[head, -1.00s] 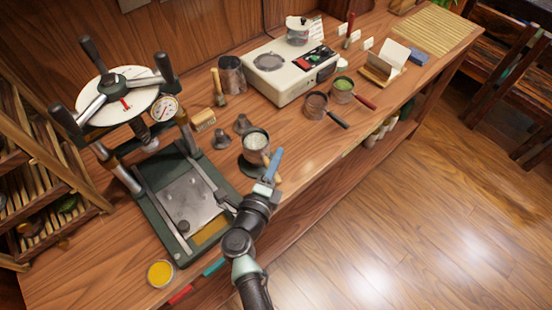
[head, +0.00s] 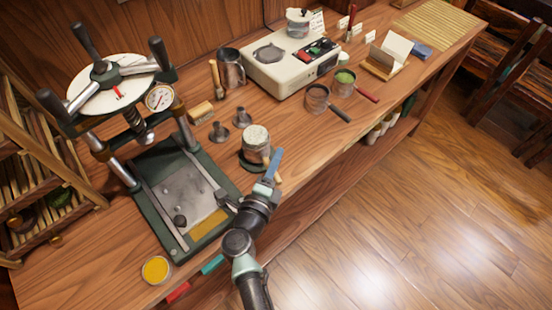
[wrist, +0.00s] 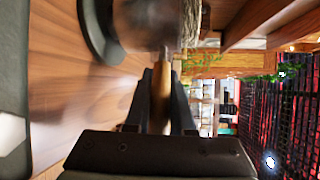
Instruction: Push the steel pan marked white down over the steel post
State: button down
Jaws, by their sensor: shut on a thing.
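The steel pan (head: 256,148) is a small cup with a pale, rough top. It sits upright, over or on a round dark green base (head: 245,162). My gripper (head: 267,176) is shut on its wooden handle, which shows between the fingers (wrist: 160,112) in the wrist view (wrist: 161,85). There the pan's steel wall (wrist: 145,22) is blurred, close to the dark base (wrist: 97,30). No steel post shows on this base; the pan may hide it. I cannot tell whether pan and base touch, and no white mark is readable.
Two small steel flared pieces (head: 219,132) stand left of the pan. A green press (head: 150,205) fills the left. A yellow dish (head: 156,270) is at the front left.

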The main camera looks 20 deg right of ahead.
jog(key=shift+f+b, duration=0.35)
jog(key=shift+f, duration=0.1)
dwell(0.4)
jog(key=c, duration=0.7)
grip_release()
jog(key=shift+f, duration=0.1)
jog(key=shift+s+a, duration=0.1)
jog(key=v, duration=1.2)
jog(key=shift+s+a, duration=0.15)
jog(key=shift+s, duration=0.15)
